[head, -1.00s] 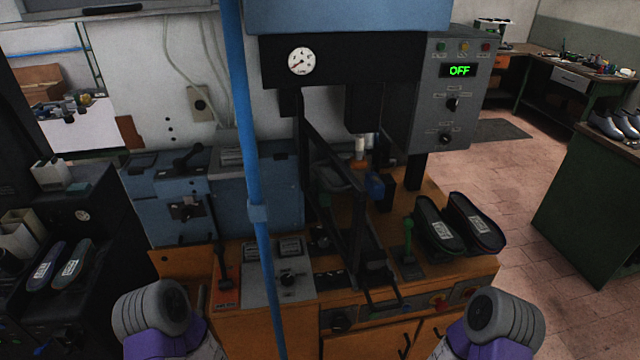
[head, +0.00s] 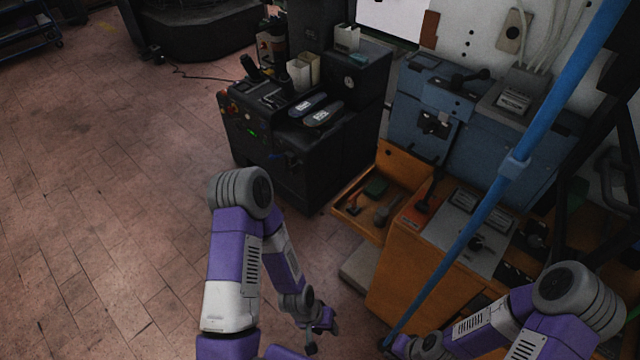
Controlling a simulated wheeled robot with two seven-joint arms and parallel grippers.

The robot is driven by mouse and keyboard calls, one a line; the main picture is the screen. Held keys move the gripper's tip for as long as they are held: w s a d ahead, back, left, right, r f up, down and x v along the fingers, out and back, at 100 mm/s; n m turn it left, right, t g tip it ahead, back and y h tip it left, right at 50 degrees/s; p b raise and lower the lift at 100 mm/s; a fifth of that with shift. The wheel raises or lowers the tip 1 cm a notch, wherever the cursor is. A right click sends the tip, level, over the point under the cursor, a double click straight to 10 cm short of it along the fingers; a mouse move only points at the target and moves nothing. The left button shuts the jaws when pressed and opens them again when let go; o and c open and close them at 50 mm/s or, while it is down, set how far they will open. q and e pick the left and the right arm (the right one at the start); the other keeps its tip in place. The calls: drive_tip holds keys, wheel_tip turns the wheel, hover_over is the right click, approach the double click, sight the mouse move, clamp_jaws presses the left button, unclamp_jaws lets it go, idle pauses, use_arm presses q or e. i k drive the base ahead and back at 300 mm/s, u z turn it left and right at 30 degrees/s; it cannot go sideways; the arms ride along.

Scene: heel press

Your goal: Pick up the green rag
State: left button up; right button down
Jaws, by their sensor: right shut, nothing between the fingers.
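A small dark green folded thing, which looks like the green rag (head: 376,187), lies in the open orange wooden tray (head: 352,211) at the left side of the orange cabinet. My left gripper (head: 316,338) hangs low near the bottom middle, below the tray in the picture and apart from it. It is small and dark here, and I cannot tell how far its fingers are apart. My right gripper (head: 391,344) is at the bottom edge near the foot of the blue pole, shut and empty, and only partly visible.
Dark tools lie in the tray beside the green thing. A blue pole (head: 467,240) slants in front of the orange cabinet (head: 400,272). A black machine (head: 300,150) with two insoles on top stands behind the tray. The tiled floor (head: 110,200) at left is clear.

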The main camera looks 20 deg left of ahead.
sight(377, 187)
drive_tip(key=u, duration=0.2)
drive_tip(key=k, duration=0.5)
drive_tip(key=u, duration=1.15)
drive_tip(key=i, duration=2.65)
drive_tip(key=z, duration=0.25)
